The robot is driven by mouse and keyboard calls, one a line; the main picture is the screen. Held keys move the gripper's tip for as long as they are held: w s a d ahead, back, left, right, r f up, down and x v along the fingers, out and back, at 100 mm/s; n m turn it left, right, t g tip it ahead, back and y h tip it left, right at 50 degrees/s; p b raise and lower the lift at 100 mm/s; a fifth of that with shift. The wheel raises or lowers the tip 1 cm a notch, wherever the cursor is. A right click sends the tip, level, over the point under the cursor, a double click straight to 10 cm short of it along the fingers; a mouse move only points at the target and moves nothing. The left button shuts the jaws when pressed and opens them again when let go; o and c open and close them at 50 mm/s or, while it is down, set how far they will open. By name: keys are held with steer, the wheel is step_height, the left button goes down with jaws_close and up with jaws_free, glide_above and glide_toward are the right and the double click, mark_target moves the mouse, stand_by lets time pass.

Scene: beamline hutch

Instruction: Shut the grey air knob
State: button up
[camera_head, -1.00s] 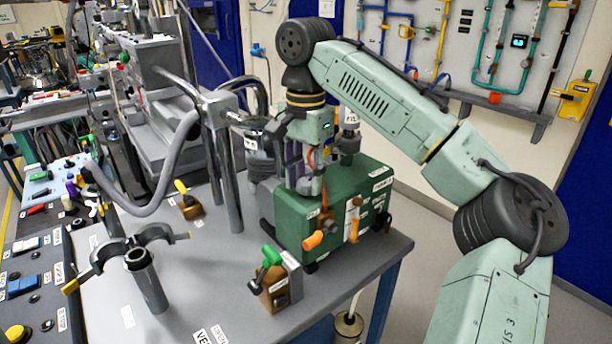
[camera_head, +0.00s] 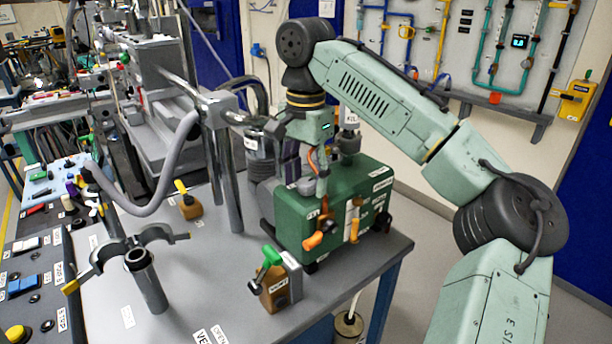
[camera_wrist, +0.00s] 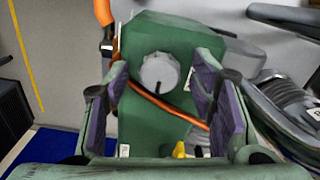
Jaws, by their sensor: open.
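The grey air knob (camera_wrist: 160,73) is a round light-grey dial on top of the green box (camera_wrist: 148,32) in the wrist view. A short dark mark shows at its lower edge. In the head view a small grey shape on the green box (camera_head: 345,222), below my gripper, looks like the knob (camera_head: 308,186). My gripper (camera_head: 304,172) hangs over the box, pointing down. In the wrist view my gripper (camera_wrist: 160,65) is open, its purple pads on either side of the knob and apart from it. The height gap to the knob is hard to judge.
An orange-handled valve (camera_head: 318,238) is on the box's front. A green-handled brown valve block (camera_head: 273,282) stands on the grey table (camera_head: 215,280) in front. Steel posts (camera_head: 222,165) and ribbed hose (camera_wrist: 283,105) stand close beside the box. A clamp stand (camera_head: 148,280) is at left.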

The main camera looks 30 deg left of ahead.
mark_target(306, 182)
step_height(306, 182, up, 8)
steer(key=shift+f, duration=0.2)
stand_by(0.3)
steer(key=shift+f, duration=0.1)
stand_by(0.4)
